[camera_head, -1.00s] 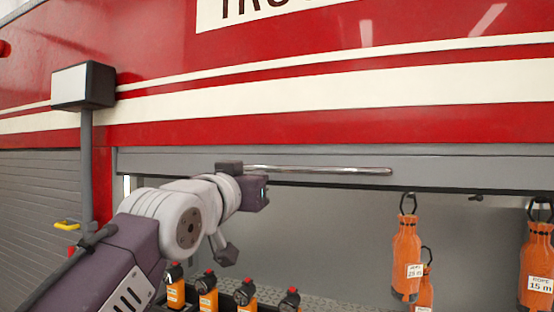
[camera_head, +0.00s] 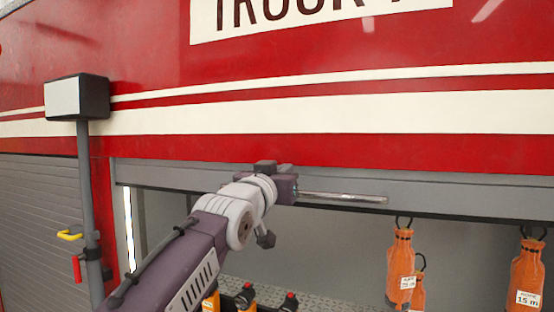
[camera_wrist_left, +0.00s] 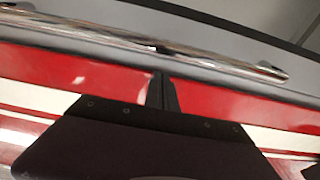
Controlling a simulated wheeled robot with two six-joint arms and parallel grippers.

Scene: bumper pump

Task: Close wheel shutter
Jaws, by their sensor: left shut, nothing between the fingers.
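The grey wheel shutter (camera_head: 440,193) is rolled up, with its lower edge under the red and white body of the truck. A long chrome bar handle (camera_head: 345,198) runs along it. My left gripper (camera_head: 290,186) is at the left part of this bar and hides that part. In the left wrist view the bar (camera_wrist_left: 210,55) crosses above the shut, empty fingers (camera_wrist_left: 161,95). The fingertips reach close to the bar; I cannot tell whether they touch it. My right gripper is in neither view.
Below the shutter is an open compartment with orange rope bags (camera_head: 400,268) hanging at the right and orange-and-black items (camera_head: 246,297) at the bottom. A grey post (camera_head: 88,190) with a box (camera_head: 77,97) stands at the left, with yellow and red handles beside it.

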